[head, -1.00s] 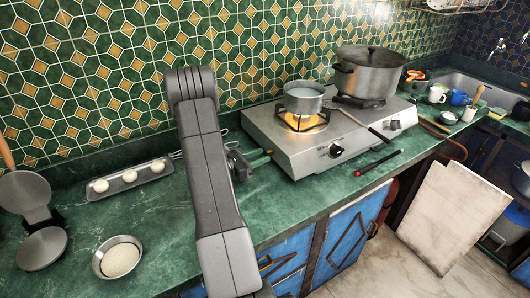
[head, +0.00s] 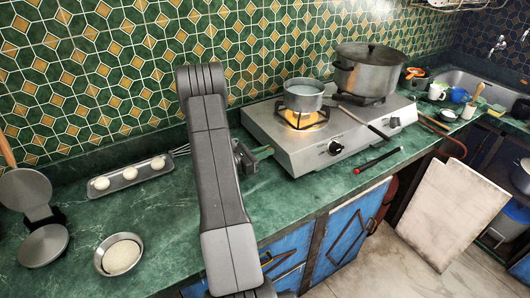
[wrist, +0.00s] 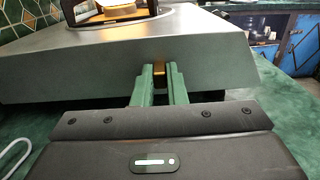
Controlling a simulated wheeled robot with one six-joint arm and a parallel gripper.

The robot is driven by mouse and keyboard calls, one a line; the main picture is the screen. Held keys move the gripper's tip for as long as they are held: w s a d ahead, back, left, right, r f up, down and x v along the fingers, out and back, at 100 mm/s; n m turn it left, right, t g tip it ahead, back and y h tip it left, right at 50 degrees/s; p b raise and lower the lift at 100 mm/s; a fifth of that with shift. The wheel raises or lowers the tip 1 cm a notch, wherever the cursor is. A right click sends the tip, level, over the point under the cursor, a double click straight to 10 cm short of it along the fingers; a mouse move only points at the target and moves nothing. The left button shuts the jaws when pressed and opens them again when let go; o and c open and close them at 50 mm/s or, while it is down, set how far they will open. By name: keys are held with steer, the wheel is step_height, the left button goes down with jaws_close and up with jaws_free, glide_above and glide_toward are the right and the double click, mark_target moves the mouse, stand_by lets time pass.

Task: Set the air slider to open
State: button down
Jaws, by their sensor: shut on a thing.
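The steel gas hotplate (head: 272,126) stands on the green counter. Its left side wall faces my gripper (head: 268,152), which is at that wall in the head view. In the wrist view the green fingers of my gripper (wrist: 160,75) reach the hotplate's side wall (wrist: 90,80) and close on a small brass piece, the air slider (wrist: 159,69). Only a little of the slider shows between the fingertips, so its exact setting is hard to tell. In the head view my arm and fingers hide it. A yellow-orange flame (head: 298,121) burns under the small pot (head: 303,96).
A large lidded pot (head: 368,76) stands on the right burner. A dark red-tipped stick (head: 378,161) lies in front of the hotplate. A tray with white dough balls (head: 143,172) and a bowl of flour (head: 120,255) lie on the left counter.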

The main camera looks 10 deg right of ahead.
mark_target(266, 140)
steer(key=w+b, duration=0.1)
steer(key=w+a+b, duration=0.1)
steer(key=w, duration=0.1)
steer(key=w+b, duration=0.1)
steer(key=shift+w+a+f, duration=0.15)
steer(key=shift+a, duration=0.25)
steer(key=shift+w+a+r, duration=0.1)
steer(key=shift+w+r, duration=0.1)
steer(key=shift+w, duration=0.05)
steer(key=c, duration=1.4)
jaws_free()
steer(key=shift+w, duration=0.1)
steer(key=shift+c, duration=0.2)
steer(key=shift+a, duration=0.1)
steer(key=b+v, duration=0.2)
steer(key=v, duration=1.1)
steer(key=shift+s+a+f, duration=0.1)
steer(key=shift+s+a, duration=0.15)
steer(key=shift+a, duration=0.1)
